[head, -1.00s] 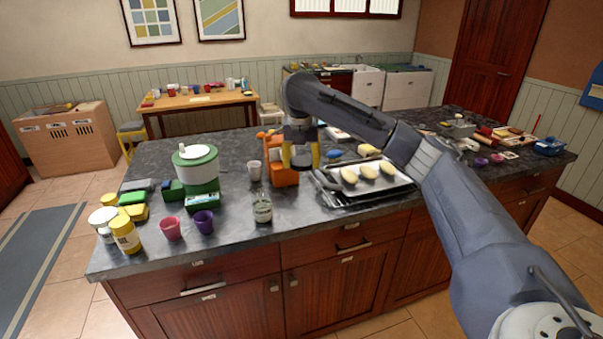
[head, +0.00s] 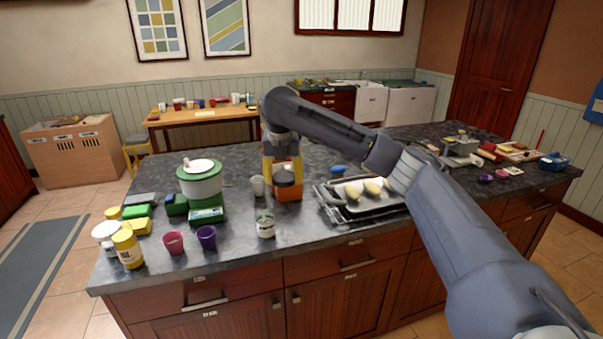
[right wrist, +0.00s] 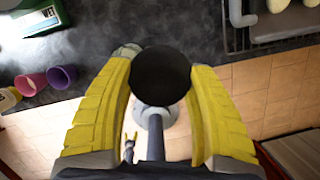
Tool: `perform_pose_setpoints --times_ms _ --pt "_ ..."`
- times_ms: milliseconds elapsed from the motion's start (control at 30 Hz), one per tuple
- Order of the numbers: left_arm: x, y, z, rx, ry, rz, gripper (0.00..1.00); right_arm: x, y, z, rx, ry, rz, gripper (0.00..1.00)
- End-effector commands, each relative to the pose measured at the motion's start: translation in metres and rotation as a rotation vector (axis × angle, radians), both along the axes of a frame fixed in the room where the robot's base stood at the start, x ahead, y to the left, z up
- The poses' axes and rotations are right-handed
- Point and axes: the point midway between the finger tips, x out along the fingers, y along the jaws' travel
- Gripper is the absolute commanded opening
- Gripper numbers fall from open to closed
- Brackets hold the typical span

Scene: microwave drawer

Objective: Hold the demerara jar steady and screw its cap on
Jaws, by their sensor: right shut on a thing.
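A small glass jar with a pale label (head: 265,227), which I take to be the demerara jar, stands upright near the counter's front edge. Its lettering is too small to read. My right gripper (head: 283,172) is shut on a round black cap (head: 286,179), above and apart from the jar. The right wrist view shows the cap (right wrist: 160,75) between the yellow fingers of my right gripper (right wrist: 160,88). A pale glassy thing (right wrist: 125,52), likely the jar, is partly hidden behind the left finger there.
Red (head: 174,243) and purple (head: 206,237) cups are to the left, a metal tray with yellowish pieces (head: 330,210) to the right.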

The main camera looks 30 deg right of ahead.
Motion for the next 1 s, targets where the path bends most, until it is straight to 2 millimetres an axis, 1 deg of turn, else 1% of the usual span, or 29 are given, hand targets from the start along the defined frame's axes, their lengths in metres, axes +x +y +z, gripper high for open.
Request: perform_pose_setpoints --times_ms 33,100,200,300,367,500,1000 --pt "0.0 0.0 0.0 0.0 0.0 0.0 0.74 0.005 0.015 -0.002 -0.001 0.001 0.007 0.48" --pt "0.0 -0.001 0.0 0.0 0.0 0.0 0.74 0.01 0.03 -0.005 -0.004 0.001 0.01 0.48" --pt "0.0 -0.001 0.0 -0.001 -0.001 0.0 0.74 0.017 0.049 -0.009 -0.004 0.001 0.002 0.48" --pt "0.001 -0.001 0.0 -0.001 -0.001 0.0 0.74 0.022 0.061 -0.013 -0.004 0.0 -0.015 0.48" --pt "0.001 -0.001 0.0 -0.001 -0.001 0.0 0.74 0.024 0.063 -0.016 -0.003 -0.003 -0.034 0.48" --pt "0.001 -0.001 0.0 -0.001 -0.001 0.0 0.74 0.025 0.061 -0.016 0.003 -0.01 -0.066 0.48" --pt "0.001 -0.001 0.0 -0.001 -0.001 0.0 0.74 0.025 0.06 -0.017 0.004 -0.009 -0.066 0.48"
